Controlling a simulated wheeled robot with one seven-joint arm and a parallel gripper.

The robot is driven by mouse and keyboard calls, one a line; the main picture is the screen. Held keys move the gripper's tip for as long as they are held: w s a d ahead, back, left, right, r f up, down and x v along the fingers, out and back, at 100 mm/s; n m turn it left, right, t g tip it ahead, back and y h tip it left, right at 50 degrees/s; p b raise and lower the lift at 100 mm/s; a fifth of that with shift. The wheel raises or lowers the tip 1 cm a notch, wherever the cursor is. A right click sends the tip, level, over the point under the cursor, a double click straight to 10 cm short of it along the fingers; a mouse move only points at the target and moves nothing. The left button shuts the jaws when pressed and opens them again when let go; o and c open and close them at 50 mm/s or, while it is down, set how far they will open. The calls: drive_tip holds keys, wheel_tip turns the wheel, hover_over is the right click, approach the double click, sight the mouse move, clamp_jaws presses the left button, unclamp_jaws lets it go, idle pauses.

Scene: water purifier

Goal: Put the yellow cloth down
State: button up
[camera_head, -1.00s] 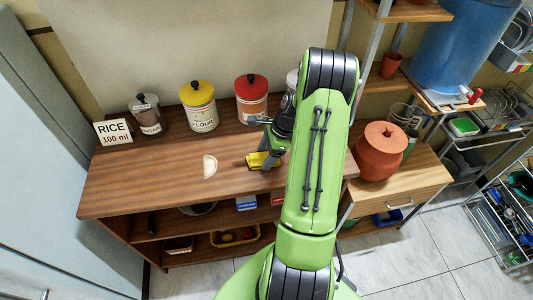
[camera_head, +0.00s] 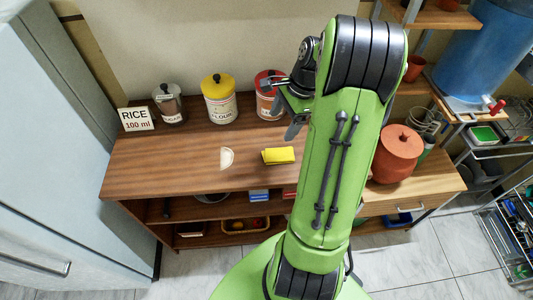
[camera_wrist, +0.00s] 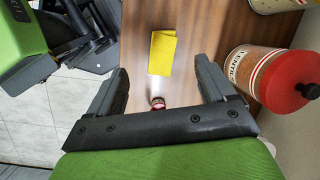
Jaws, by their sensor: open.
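The yellow cloth (camera_head: 279,155) lies folded flat on the wooden counter, right of the pale half-round piece. It also shows in the wrist view (camera_wrist: 162,53), beyond and apart from the fingers. My gripper (camera_wrist: 160,88) is open and empty, its two dark fingers spread wide above the counter. In the head view my gripper (camera_head: 291,122) is raised above the cloth, partly hidden by my green arm.
The wooden counter (camera_head: 150,172) holds a rice sign (camera_head: 136,119), a sugar canister (camera_head: 169,105), a yellow-lidded flour canister (camera_head: 219,100) and a red-lidded canister (camera_head: 267,95). In the wrist view the red-lidded canister (camera_wrist: 275,75) is close to the right finger. A clay pot (camera_head: 397,155) stands at right.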

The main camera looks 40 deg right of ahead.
drive_tip(key=s+a+r+n+t+h, duration=0.1)
drive_tip(key=s+a+r+n, duration=0.1)
drive_tip(key=a+r+n, duration=0.45)
drive_tip(key=s+a+r+n+h, duration=0.15)
drive_tip(key=a+r+n, duration=0.25)
drive_tip(key=a, duration=0.6)
drive_tip(key=s+a+r+n+t, duration=0.1)
drive_tip(key=s+a+n+t, duration=0.1)
drive_tip(key=s+a+n, duration=0.4)
drive_tip(key=s+n, duration=0.4)
drive_tip(key=shift+s+a+t, duration=0.2)
drive_tip(key=shift+a+t, duration=0.05)
drive_tip(key=shift+t, duration=0.05)
drive_tip(key=shift+n, duration=0.25)
